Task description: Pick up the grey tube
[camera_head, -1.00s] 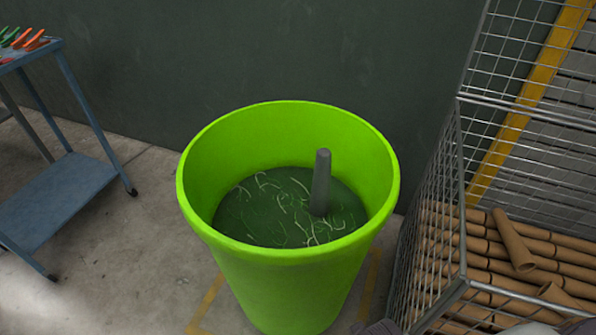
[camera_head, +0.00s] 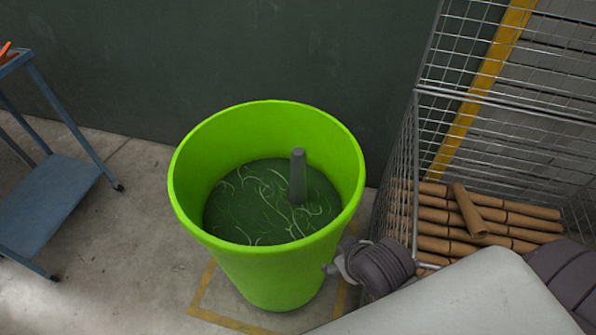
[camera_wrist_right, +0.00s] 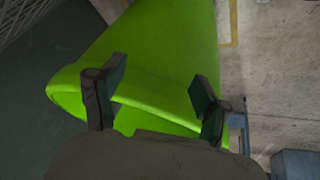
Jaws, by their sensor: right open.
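The grey tube (camera_head: 298,178) stands nearly upright in the lime-green bin (camera_head: 265,270). Its lower end meets the dark green contents, which are strewn with pale strands. The top of the tube is below the bin's far rim in the picture. My right arm comes in from the lower right in the head view, with its dark ribbed joint beside the bin's right side. In the right wrist view my right gripper (camera_wrist_right: 160,80) is open and empty, with the bin's green wall and rim (camera_wrist_right: 150,90) beyond its fingers. The tube is not visible there. My left gripper is not in view.
A wire cage (camera_head: 403,170) holding several brown tubes (camera_head: 470,212) stands close on the right. A blue cart (camera_head: 45,205) stands at the left. A dark wall is behind the bin. The concrete floor between cart and bin is clear.

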